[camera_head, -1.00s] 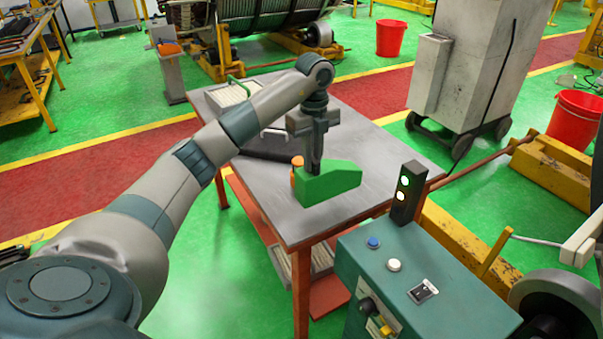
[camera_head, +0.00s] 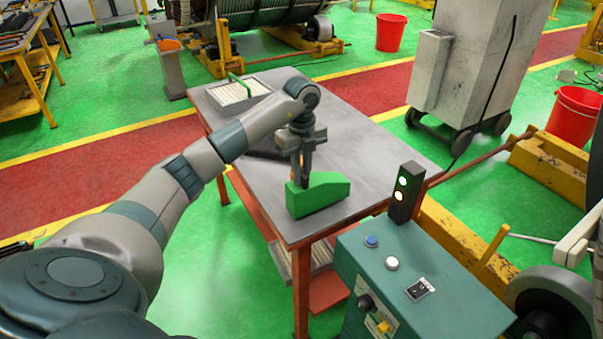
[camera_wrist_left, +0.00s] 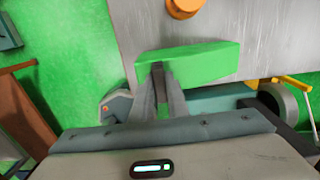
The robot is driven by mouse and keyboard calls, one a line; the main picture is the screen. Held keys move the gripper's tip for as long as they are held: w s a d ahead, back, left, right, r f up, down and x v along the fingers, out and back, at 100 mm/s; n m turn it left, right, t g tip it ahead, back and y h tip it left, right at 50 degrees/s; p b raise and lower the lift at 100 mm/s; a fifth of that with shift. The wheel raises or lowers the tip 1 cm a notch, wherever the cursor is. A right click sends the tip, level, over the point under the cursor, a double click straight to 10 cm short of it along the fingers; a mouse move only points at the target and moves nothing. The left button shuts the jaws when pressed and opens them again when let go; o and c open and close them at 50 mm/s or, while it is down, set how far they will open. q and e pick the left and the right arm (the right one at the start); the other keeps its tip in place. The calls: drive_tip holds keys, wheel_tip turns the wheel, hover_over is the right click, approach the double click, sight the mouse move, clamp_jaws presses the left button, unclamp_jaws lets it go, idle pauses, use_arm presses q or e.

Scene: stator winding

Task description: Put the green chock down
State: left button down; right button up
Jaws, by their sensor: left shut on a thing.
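The green chock (camera_head: 318,194) is a wedge-shaped block at the near end of the grey-topped table (camera_head: 365,160). My left gripper (camera_head: 303,181) points down from above and is shut on the chock's left end. In the left wrist view the chock (camera_wrist_left: 205,64) lies across the fingertips (camera_wrist_left: 160,78), close over the grey table top. I cannot tell whether its underside touches the table. My right gripper is not in view.
An orange round object (camera_wrist_left: 184,6) stands on the table near the chock. A tray with a green handle (camera_head: 238,92) sits at the table's far left corner. A teal control box (camera_head: 425,285) with a signal light (camera_head: 404,190) stands at the near right.

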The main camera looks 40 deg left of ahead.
use_arm(q)
drive_tip(key=shift+f, duration=0.4)
drive_tip(key=shift+f, duration=0.15)
drive_tip(key=c, duration=1.7)
unclamp_jaws()
drive_tip(key=shift+r+b, duration=0.3)
drive_tip(key=shift+r, duration=0.25)
wheel_tip(320, 180, up, 9)
drive_tip(key=shift+r+b, duration=0.15)
drive_tip(key=shift+b, duration=0.95)
drive_tip(key=shift+r, duration=0.9)
